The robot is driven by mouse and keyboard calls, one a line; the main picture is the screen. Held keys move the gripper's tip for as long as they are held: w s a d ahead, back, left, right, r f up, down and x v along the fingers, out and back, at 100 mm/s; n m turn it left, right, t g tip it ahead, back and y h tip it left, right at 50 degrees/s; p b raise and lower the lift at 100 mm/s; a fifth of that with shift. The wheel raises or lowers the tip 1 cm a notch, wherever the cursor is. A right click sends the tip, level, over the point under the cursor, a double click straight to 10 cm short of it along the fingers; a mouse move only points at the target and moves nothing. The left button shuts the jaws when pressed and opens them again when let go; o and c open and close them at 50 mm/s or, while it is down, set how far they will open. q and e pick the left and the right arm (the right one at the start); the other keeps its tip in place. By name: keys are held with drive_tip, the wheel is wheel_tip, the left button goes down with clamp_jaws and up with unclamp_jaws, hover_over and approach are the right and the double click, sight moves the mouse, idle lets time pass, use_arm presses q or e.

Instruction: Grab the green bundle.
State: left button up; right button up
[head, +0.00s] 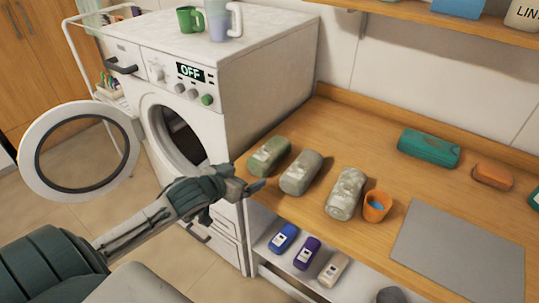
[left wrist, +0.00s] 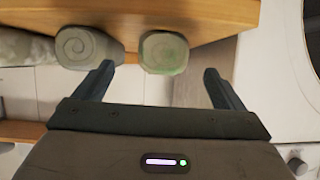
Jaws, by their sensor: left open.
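The green bundle (head: 270,157) is a rolled cloth lying on the wooden counter, the closest of three rolls to the washing machine. Its round end (left wrist: 163,53) shows in the left wrist view, ahead of and roughly between my left gripper's fingers. My left gripper (head: 254,187) is open and empty at the counter's front edge, just short of the green bundle and apart from it. A grey-beige roll (head: 300,173) lies beside the green bundle; its spiral end (left wrist: 88,47) is close to one finger's line. My right gripper is not in view.
A teal bundle (head: 428,147) lies at the back. The washing machine (head: 262,70) with its open door (head: 78,150) is at left. Bottles (head: 284,238) sit on the shelf below.

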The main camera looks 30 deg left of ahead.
sight(256, 161)
use_arm(q)
drive_tip(key=shift+w+a+r+t, duration=0.2)
drive_tip(key=shift+w+r+t, duration=0.1)
drive_tip(key=shift+w+r, duration=0.55)
drive_tip(key=shift+w, duration=0.3)
drive_tip(key=x, duration=0.4)
drive_tip(key=shift+w+f, duration=0.15)
drive_tip(key=shift+w, duration=0.05)
drive_tip(key=shift+w+d+f+p, duration=0.1)
drive_tip(key=shift+w+p, duration=0.3)
drive_tip(key=p+x, duration=0.1)
drive_tip(key=x, duration=0.2)
drive_tip(key=shift+w+f, duration=0.15)
drive_tip(key=shift+w, duration=0.15)
drive_tip(key=shift+w+f, duration=0.3)
drive_tip(key=shift+w, duration=0.15)
drive_tip(key=shift+s, duration=0.1)
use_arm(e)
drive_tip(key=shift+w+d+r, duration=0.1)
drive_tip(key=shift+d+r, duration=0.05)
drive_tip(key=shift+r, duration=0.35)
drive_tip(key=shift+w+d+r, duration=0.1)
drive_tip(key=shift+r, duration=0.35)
use_arm(q)
drive_tip(key=c, duration=1)
drive_tip(key=shift+r, duration=0.1)
drive_tip(key=shift+c, duration=0.8)
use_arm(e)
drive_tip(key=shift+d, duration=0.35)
